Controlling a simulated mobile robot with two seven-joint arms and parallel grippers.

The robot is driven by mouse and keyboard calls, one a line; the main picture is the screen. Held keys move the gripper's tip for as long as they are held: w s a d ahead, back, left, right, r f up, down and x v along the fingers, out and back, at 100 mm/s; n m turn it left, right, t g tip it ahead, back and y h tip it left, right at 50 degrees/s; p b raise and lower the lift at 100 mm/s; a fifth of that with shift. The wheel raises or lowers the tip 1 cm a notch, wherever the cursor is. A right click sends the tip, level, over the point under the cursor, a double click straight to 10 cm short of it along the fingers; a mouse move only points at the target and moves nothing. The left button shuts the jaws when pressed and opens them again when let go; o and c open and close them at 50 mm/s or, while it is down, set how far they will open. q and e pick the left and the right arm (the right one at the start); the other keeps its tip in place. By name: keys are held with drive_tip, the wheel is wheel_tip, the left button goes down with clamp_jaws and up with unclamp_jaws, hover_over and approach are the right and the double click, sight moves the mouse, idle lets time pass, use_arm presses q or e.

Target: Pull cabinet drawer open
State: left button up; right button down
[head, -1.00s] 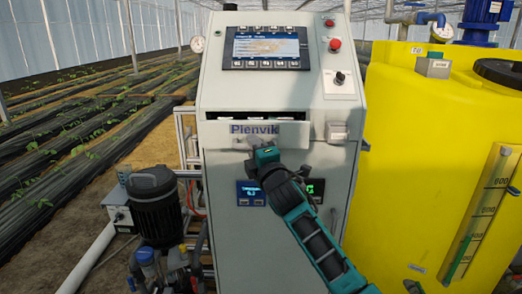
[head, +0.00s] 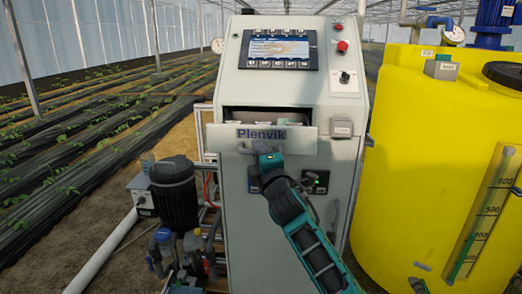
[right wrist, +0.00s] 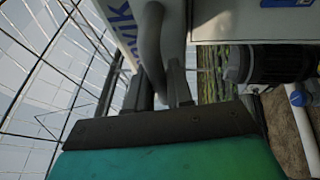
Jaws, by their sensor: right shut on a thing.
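The grey cabinet (head: 340,105) stands upright in the middle of the head view. Its drawer (head: 300,134), marked "Plenvik", is partly open. Its front stands out from the cabinet, and pale items show in the dark gap above it. My right gripper (head: 260,150) is at the drawer front, shut on the drawer handle (head: 244,150). In the right wrist view, the curved grey handle (right wrist: 152,45) runs down between the two fingers of my right gripper (right wrist: 161,82). The fingers partly hide the handle's lower end. My left gripper is not in view.
A screen (head: 278,50) and a red button (head: 342,46) are above the drawer. A small grey box (head: 342,128) sits right of it. A black pump motor (head: 174,193) stands left of the cabinet, and a large yellow tank (head: 420,160) stands close on the right.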

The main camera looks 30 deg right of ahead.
drive_tip(key=shift+s, duration=0.15)
drive_tip(key=c, duration=1.1)
unclamp_jaws()
drive_tip(key=shift+s+a, duration=0.1)
drive_tip(key=v, duration=1.2)
drive_tip(key=shift+s+b, duration=0.3)
drive_tip(key=shift+s, duration=0.05)
